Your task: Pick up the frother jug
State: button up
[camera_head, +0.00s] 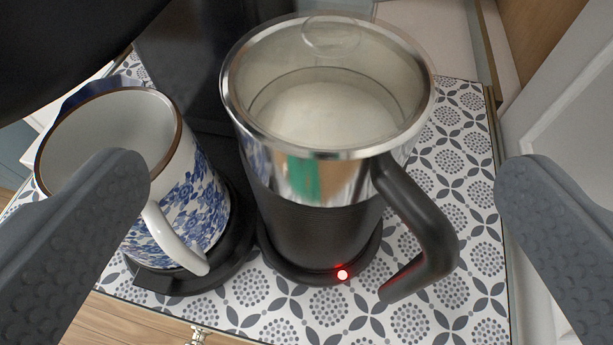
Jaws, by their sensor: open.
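The frother jug (315,225) stands upright in the middle of the view. It has a dark lower body, a shiny metal upper band, a clear lid and a black handle (425,225) on its right side. Pale contents show through the lid. It sits on a dark round base with a red light at the front. My gripper (322,185) is open, with one grey finger at the left and the other at the right. The jug and its handle lie between the fingers in the picture. Neither finger appears to touch the jug.
A white and blue floral mug (185,205) stands close to the jug's left, partly behind my left finger. Both are on a patterned surface (455,130) with free room to the right. A white panelled door (570,110) is at the far right.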

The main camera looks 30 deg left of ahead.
aim_at(322, 140)
jog(key=shift+x, duration=1.9)
jog(key=shift+p+x, duration=0.85)
jog(key=shift+x, duration=1.75)
jog(key=shift+d, duration=0.2)
jog(key=c, duration=1.9)
